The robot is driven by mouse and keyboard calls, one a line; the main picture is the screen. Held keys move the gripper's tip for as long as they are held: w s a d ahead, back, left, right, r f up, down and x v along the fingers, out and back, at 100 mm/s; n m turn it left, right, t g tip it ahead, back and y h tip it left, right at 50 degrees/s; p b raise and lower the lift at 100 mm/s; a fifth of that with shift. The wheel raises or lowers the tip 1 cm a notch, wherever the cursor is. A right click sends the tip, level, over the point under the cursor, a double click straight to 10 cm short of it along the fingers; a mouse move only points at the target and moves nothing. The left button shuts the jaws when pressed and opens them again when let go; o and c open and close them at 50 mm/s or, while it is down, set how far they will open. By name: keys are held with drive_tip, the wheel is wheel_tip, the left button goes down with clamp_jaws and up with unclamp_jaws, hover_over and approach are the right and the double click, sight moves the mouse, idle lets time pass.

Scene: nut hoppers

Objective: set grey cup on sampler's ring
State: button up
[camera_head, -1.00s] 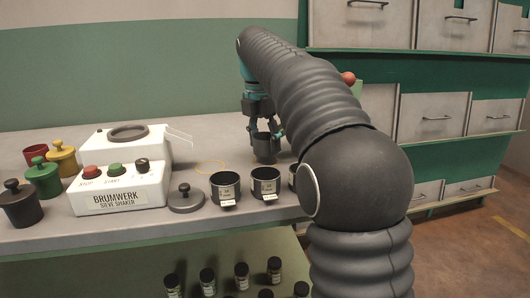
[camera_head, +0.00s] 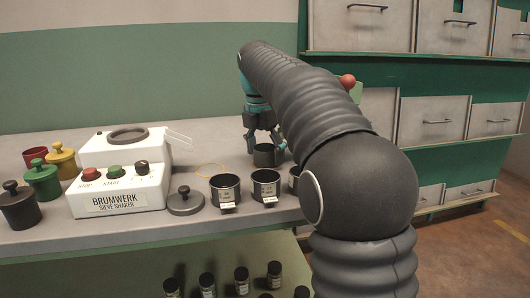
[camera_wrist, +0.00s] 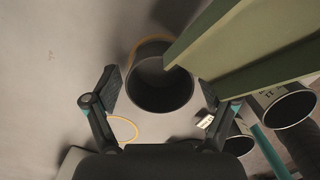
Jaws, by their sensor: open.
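The dark grey cup (camera_head: 265,157) stands upright on the bench, beyond the labelled cups. In the wrist view the cup (camera_wrist: 160,92) shows its open mouth between and ahead of my fingers. A yellow ring (camera_wrist: 150,41) shows as an arc at the cup's far edge; the cup hides the rest, so exact centring cannot be told. My gripper (camera_head: 266,145) is open, with a finger on either side of the cup; the wrist view shows gaps beside it. A green panel (camera_wrist: 245,45), probably the sampler's, reaches close over the cup's right edge.
A second yellow ring (camera_head: 210,169) lies bare on the bench. Labelled cups (camera_head: 225,190) and a lidded dark disc (camera_head: 186,203) stand nearer the front. The sieve shaker (camera_head: 120,185) and coloured pots (camera_head: 43,180) are at left. A red ball (camera_head: 347,81) shows behind my arm.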

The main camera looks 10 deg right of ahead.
wheel_tip(320, 180, up, 12)
drive_tip(key=a+p, duration=0.1)
drive_tip(key=p, duration=0.2)
drive_tip(key=shift+s+p, duration=0.3)
drive_tip(key=shift+s, duration=0.1)
